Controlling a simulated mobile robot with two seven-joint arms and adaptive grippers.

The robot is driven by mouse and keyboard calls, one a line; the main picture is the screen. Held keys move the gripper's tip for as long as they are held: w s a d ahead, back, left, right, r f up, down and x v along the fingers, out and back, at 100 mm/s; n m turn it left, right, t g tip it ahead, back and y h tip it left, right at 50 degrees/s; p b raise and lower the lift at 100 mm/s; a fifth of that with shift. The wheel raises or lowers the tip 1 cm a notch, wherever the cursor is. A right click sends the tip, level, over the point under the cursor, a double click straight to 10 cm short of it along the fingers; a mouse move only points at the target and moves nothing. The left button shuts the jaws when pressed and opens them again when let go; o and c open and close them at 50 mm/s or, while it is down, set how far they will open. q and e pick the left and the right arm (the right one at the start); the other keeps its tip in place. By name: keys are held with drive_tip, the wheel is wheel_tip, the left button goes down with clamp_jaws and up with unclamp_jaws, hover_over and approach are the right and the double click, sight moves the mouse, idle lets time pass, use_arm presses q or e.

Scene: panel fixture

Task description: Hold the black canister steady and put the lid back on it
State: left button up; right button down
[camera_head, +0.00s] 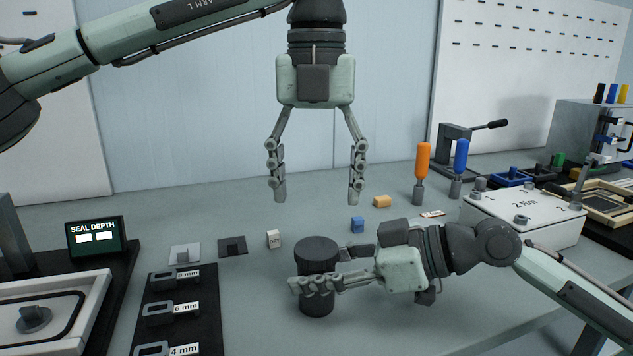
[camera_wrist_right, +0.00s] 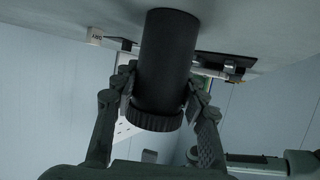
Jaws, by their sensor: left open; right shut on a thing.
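The black canister (camera_head: 317,304) stands upright on the table in the head view. A dark lid with a ribbed rim (camera_head: 317,250) sits on its top; the lid also shows at the lower end of the canister in the right wrist view (camera_wrist_right: 155,121). I cannot tell how tightly it is seated. My right gripper (camera_head: 304,285) is shut around the canister's body below the lid, with a finger on each side of the canister (camera_wrist_right: 166,55) in the right wrist view. My left gripper (camera_head: 318,197) is open and empty, pointing down above the lid, clear of it.
Left of the canister are a "SEAL DEPTH" display (camera_head: 95,237) and a dark board (camera_head: 193,300) with marked gauges. A white "DRY" block (camera_head: 273,239) and blue block (camera_head: 357,225) stand nearby. A white "2 Nm" box (camera_head: 525,218) and orange and blue screwdrivers (camera_head: 423,160) are right.

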sight(316, 247)
use_arm(q)
drive_tip(key=shift+f, duration=0.1)
drive_tip(key=shift+f, duration=3.95)
drive_tip(key=shift+c, duration=0.2)
drive_tip(key=c, duration=1.2)
drive_tip(key=shift+o, duration=0.2)
drive_tip(key=m, duration=0.6)
drive_tip(key=o, duration=1.3)
